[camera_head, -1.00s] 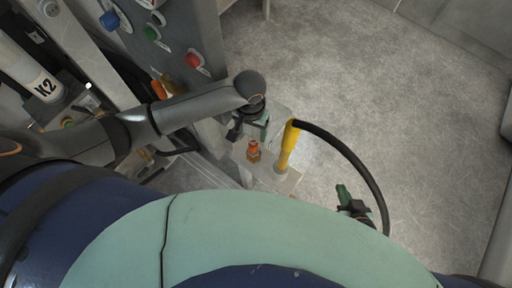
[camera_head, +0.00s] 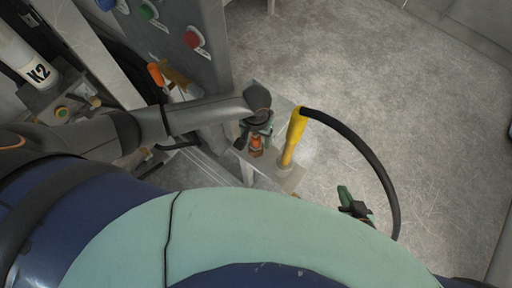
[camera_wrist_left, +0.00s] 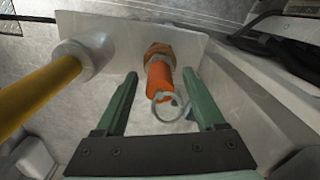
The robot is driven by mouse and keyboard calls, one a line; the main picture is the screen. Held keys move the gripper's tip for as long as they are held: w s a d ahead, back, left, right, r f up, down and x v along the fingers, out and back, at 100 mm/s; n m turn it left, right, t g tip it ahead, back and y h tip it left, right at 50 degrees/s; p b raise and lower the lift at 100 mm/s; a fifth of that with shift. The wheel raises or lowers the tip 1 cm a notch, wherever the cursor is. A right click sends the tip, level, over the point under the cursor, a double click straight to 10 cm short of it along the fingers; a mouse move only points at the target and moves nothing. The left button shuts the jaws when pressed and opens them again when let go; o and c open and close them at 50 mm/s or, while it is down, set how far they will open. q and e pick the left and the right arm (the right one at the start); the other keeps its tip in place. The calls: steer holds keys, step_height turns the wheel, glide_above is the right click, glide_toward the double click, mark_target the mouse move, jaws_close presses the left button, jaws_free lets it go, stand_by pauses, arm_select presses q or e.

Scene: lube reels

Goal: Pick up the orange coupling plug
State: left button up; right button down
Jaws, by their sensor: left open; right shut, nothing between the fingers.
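The orange coupling plug (camera_head: 256,144) stands on a small grey stand, left of a yellow post. In the left wrist view the plug (camera_wrist_left: 160,78) has a brass-coloured collar at its far end and a metal ring at its near end. My left gripper (camera_head: 257,138) is at the plug. Its green fingers (camera_wrist_left: 160,84) are open, one on each side of the plug, with gaps on both sides. My right gripper (camera_head: 348,200) is at the lower right, away from the plug, partly hidden by my body; its green fingers look closed and empty.
The yellow post (camera_head: 295,138) with a black hose (camera_head: 372,158) stands close beside the plug; it also shows in the left wrist view (camera_wrist_left: 40,95). A grey panel with coloured buttons (camera_head: 193,40) is at upper left. The floor at right is clear.

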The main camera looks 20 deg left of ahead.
arm_select(q)
steer(key=shift+f, duration=0.2)
steer(key=shift+c, duration=0.3)
jaws_close()
stand_by(1.0)
